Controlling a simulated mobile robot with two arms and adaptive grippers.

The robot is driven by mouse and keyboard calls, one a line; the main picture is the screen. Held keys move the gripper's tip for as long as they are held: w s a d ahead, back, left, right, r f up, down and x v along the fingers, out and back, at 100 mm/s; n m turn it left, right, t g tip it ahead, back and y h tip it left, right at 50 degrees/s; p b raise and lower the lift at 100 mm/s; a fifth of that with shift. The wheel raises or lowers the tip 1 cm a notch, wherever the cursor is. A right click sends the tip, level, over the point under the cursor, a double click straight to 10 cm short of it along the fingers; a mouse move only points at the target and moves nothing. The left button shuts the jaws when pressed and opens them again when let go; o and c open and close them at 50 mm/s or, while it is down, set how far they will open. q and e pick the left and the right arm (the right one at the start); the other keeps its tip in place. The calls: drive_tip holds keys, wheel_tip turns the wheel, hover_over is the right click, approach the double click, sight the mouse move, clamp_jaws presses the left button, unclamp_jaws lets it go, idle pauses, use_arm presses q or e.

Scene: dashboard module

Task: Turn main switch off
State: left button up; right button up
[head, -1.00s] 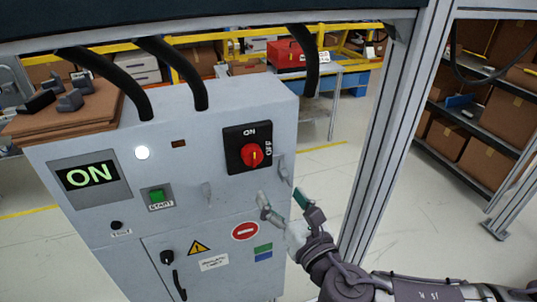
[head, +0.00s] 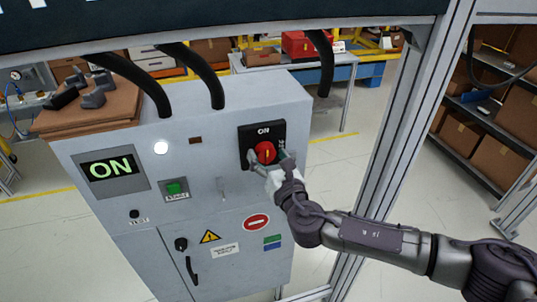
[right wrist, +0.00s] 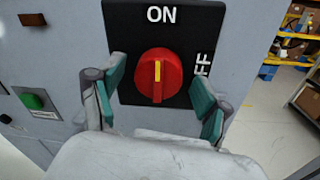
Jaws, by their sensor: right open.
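The main switch is a red round knob (head: 265,152) on a black square plate (head: 249,132) on the grey cabinet front. In the right wrist view the red knob (right wrist: 158,75) has its yellow mark pointing up toward the word ON; OFF is lettered at the plate's right side. A lit display (head: 101,169) on the cabinet reads ON. My right gripper (head: 268,158) is open, its two green-padded fingers on either side of the knob. In the right wrist view gaps show between the knob and the right gripper (right wrist: 160,92). My left gripper is not in view.
The cabinet (head: 140,215) also carries a green start button (head: 175,188), a white lamp (head: 161,147) and a black handle (head: 191,270). Thick black cables run from its top. A metal frame post (head: 385,165) stands to the right, behind my right arm.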

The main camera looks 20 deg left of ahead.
drive_tip(key=c, duration=1.2)
drive_tip(key=shift+o, duration=0.2)
drive_tip(key=m+b, duration=0.3)
drive_tip(key=shift+f, duration=0.3)
drive_tip(key=m+b, duration=0.2)
drive_tip(key=m, duration=0.3)
drive_tip(key=shift+b, duration=0.4)
drive_tip(key=m+b, duration=0.2)
drive_tip(key=m, duration=0.3)
drive_tip(key=shift+m+t, duration=0.3)
drive_tip(key=shift+t, duration=0.1)
drive_tip(key=m+b, duration=0.1)
drive_tip(key=m, duration=0.4)
drive_tip(key=shift+t, duration=0.3)
